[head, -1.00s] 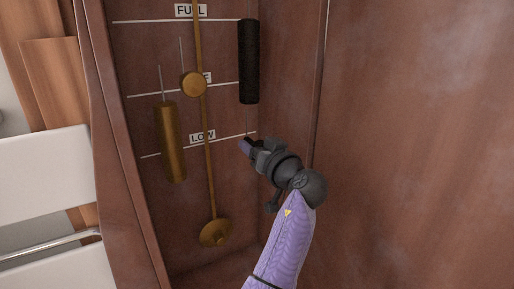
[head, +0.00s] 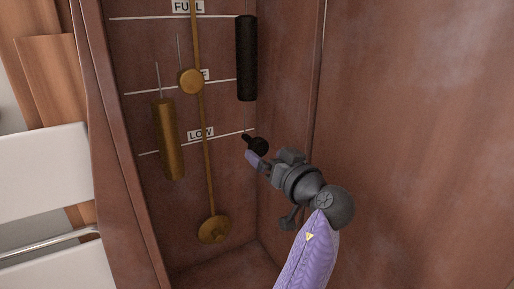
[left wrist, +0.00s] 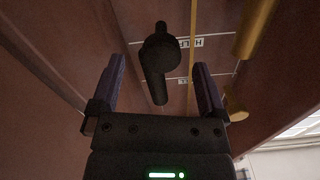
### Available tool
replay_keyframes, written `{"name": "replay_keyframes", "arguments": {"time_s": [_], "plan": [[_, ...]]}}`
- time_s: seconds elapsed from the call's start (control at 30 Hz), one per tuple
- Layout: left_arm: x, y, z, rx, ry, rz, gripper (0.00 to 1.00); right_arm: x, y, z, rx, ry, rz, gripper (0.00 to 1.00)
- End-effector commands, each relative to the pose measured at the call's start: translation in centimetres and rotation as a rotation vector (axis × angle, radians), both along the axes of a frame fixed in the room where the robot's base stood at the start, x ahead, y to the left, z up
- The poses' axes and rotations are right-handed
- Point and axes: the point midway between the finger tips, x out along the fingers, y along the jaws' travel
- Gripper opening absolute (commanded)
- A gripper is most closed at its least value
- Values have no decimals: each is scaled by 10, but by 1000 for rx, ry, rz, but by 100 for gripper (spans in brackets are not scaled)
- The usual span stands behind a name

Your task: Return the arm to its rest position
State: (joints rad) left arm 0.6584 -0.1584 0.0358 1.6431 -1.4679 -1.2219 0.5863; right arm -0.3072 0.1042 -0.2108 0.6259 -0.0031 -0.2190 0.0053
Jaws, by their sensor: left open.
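My left gripper (head: 258,163) is in the head view inside the wooden case, below the hanging black cylinder (head: 246,58). Its purple fingers are parted in the left wrist view (left wrist: 160,84), with a dark knobbed piece (left wrist: 157,62) showing between and beyond them. I see no contact there. A small black knob (head: 260,146) shows just beyond the fingertips in the head view. My left arm comes in from the bottom edge. The right gripper is not in view.
A brass cylinder (head: 168,140) hangs at the left beside a pendulum rod with a brass disc (head: 213,229) at its foot. A wooden side wall (head: 420,130) stands close at the right. Labelled white lines mark the back panel.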

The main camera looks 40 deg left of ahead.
Motion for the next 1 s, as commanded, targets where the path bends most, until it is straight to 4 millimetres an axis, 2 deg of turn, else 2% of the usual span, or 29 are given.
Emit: {"name": "replay_keyframes", "arguments": {"time_s": [0.1,0.2,0.67,0.73,0.77,0.87,0.9,0.93,0.97,1.0], "plan": [[-10,-24,-1,-3,1,-1,95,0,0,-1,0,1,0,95],[-14,-35,-1,-2,1,0,95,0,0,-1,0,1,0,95],[-16,-39,-1,0,2,0,95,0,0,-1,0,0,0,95],[-11,-41,-11,4,37,-28,95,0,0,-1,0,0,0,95],[-6,-43,-22,7,75,-58,95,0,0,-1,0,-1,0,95],[17,-59,-95,8,290,-241,95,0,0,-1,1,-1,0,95],[22,-67,-136,-3,397,-335,95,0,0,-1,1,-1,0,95],[22,-74,-169,-17,477,-404,95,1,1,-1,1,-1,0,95],[19,-81,-201,-35,551,-470,95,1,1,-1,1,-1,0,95],[10,-89,-243,-68,644,-552,95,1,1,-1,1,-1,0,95]]}}
